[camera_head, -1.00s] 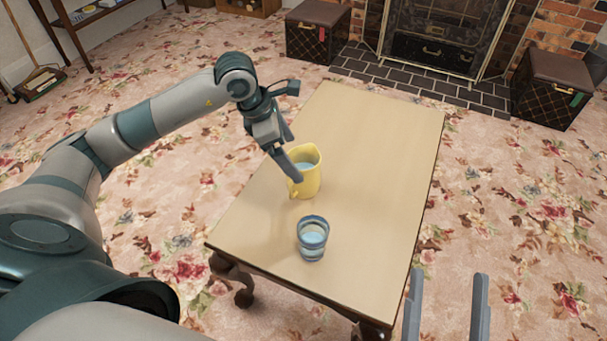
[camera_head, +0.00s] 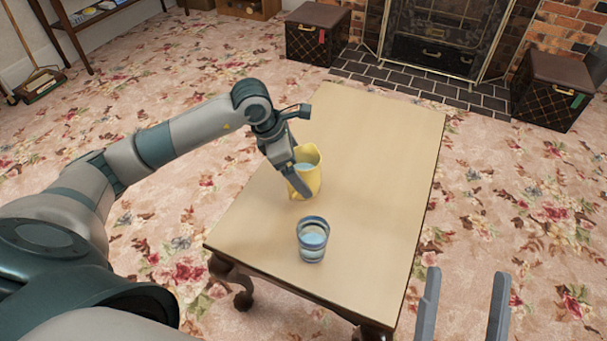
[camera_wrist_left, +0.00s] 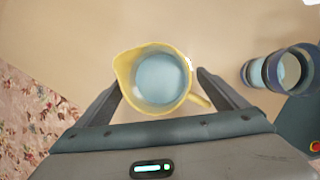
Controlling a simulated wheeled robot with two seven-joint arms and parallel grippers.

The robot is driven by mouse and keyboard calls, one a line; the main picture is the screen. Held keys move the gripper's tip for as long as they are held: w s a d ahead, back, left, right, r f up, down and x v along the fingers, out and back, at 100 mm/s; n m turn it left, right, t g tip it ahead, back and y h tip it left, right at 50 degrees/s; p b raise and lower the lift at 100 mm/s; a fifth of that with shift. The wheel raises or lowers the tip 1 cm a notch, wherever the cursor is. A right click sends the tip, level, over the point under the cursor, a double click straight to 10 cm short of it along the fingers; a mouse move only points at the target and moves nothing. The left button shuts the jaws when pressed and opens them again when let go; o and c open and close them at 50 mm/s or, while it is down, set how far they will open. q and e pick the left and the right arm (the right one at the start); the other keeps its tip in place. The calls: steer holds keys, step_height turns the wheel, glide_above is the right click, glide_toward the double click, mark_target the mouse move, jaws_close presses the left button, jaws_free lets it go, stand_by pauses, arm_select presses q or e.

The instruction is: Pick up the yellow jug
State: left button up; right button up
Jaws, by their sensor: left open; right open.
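The yellow jug (camera_head: 309,174) stands upright on the wooden table (camera_head: 375,150), with pale blue liquid inside. In the left wrist view the jug (camera_wrist_left: 124,72) lies between the open fingers, its handle at the lower right near the right finger. My left gripper (camera_head: 301,190) is open at the jug and partly hides its left side in the head view. The same gripper (camera_wrist_left: 155,85) fills the lower part of the wrist view. I cannot tell whether a finger touches the jug. My right gripper (camera_head: 465,285) is open and empty, at the lower right, beside the table.
A blue-banded glass (camera_head: 313,240) stands on the table in front of the jug. The table's right and far parts are clear. Brown boxes (camera_head: 318,32) and a fireplace screen (camera_head: 440,35) are beyond it on the floor.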

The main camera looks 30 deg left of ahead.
arm_select(q)
steer(key=shift+x, duration=1.05)
steer(key=shift+f, duration=0.15)
arm_select(e)
steer(key=shift+w+d+r+t, duration=0.15)
steer(key=shift+d+r+t, duration=0.15)
steer(key=shift+r, duration=0.25)
steer(key=shift+w+d+r+t, duration=0.15)
steer(key=shift+r+t, duration=0.15)
steer(key=shift+r, duration=0.25)
steer(key=shift+s+f, duration=0.1)
steer(key=shift+f, duration=0.05)
arm_select(q)
steer(key=c, duration=1.6)
arm_select(e)
steer(key=shift+f, duration=0.1)
